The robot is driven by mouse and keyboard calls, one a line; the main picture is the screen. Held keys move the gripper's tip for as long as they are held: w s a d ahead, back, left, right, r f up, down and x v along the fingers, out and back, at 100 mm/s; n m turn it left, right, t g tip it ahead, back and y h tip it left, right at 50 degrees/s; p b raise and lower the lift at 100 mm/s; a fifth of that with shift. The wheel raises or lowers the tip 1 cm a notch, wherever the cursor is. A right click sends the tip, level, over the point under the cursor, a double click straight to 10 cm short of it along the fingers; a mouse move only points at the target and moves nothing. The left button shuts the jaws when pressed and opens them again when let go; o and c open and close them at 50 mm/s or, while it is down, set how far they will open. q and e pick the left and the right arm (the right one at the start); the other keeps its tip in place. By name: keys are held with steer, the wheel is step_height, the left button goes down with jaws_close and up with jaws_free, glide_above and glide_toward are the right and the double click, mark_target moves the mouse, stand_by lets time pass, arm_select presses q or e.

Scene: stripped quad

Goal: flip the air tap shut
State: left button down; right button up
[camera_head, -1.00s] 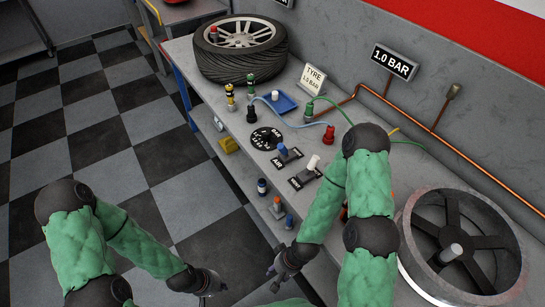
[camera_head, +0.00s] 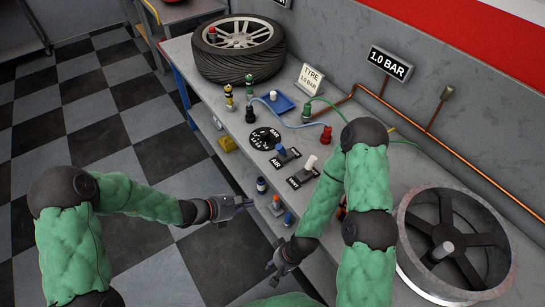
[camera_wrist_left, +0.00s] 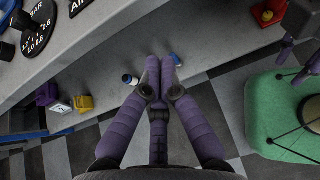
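The air tap has a blue handle (camera_head: 281,150) on a dark plate marked AIR (camera_head: 278,163), on the grey bench. The handle looks raised; its exact angle is too small to tell. In the left wrist view only part of the AIR plate (camera_wrist_left: 80,5) shows at the top edge. My left gripper (camera_head: 250,203) is off the bench's front side, below and left of the tap, touching nothing. Its fingertips (camera_wrist_left: 162,60) are together with nothing visible between them. My right gripper (camera_head: 270,268) is lower, near the bench front, its fingers apart and empty.
A white-handled tap (camera_head: 310,162) stands right of the air tap. A black BAR dial (camera_head: 264,138) is at its left. A lower shelf holds several small items, including a blue-and-white one (camera_head: 261,185) and an orange one (camera_head: 277,203). A wheel rim (camera_head: 410,250) sits at right.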

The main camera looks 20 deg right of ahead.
mark_target(282, 149)
arm_select(q)
steer(key=w+d+r+n+t+h, duration=0.1)
steer(key=w+r+n+t, duration=0.2)
steer(key=w+r, duration=0.3)
steer(key=shift+w+r+t, duration=0.2)
steer(key=shift+w+t, duration=0.05)
steer(key=shift+t, duration=0.05)
steer(key=b+x, duration=0.2)
steer(key=x, duration=0.8)
steer(key=shift+s+f+b, duration=0.15)
steer(key=shift+b, duration=0.2)
steer(key=shift+w+d+r, duration=0.3)
steer(key=shift+w+d, duration=0.05)
steer(key=shift+d, duration=0.15)
steer(key=shift+w+d+r, duration=0.25)
steer(key=shift+w+d, duration=0.05)
steer(key=shift+d, duration=0.15)
steer(key=shift+w+d+r+b, duration=0.4)
steer(key=shift+d, duration=0.2)
